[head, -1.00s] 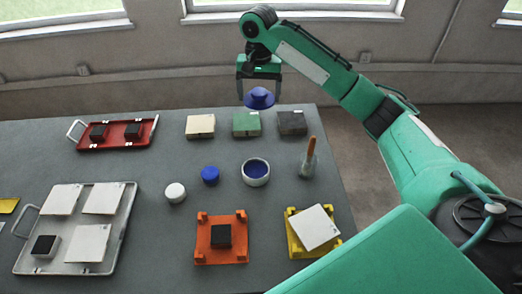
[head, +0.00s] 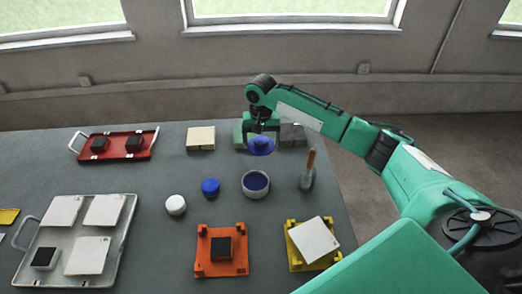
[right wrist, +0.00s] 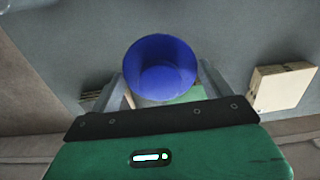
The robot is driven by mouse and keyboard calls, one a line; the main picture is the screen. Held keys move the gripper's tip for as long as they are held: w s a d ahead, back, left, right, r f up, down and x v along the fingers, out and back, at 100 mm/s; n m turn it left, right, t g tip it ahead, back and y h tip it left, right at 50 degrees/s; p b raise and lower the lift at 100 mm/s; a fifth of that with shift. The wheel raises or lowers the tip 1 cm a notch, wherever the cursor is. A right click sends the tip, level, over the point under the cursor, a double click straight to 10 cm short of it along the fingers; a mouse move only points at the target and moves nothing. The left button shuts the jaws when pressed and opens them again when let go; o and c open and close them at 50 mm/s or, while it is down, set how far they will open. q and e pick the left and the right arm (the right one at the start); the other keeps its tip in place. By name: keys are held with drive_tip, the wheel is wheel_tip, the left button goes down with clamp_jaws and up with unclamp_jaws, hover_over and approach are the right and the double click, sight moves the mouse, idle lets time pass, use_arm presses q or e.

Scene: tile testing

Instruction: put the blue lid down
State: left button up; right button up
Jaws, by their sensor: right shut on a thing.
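The blue lid (head: 261,147) is held in my right gripper (head: 262,133), in front of the green block in the head view. In the right wrist view the lid (right wrist: 160,68) shows as a round blue shape between the two fingers of the gripper (right wrist: 160,85). How high it is above the table cannot be told exactly. A white round pot with a dark blue inside (head: 256,184) stands open on the table, nearer than the lid. My left gripper is not in view.
A green block (head: 239,135), a beige block (head: 201,138) and a dark block (head: 293,134) stand at the back. A blue jar (head: 210,187), a white jar (head: 176,205) and a holder with a brown handle (head: 307,178) stand nearby. The grey table (head: 165,260) has bare room between them.

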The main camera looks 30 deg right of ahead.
sight(261, 159)
drive_tip(key=shift+f+p, duration=0.3)
drive_tip(key=shift+f, duration=2.45)
drive_tip(key=shift+f, duration=0.1)
drive_tip(key=o, duration=0.9)
wheel_tip(261, 159, up, 12)
drive_tip(key=shift+r+b, duration=0.15)
drive_tip(key=shift+b, duration=0.65)
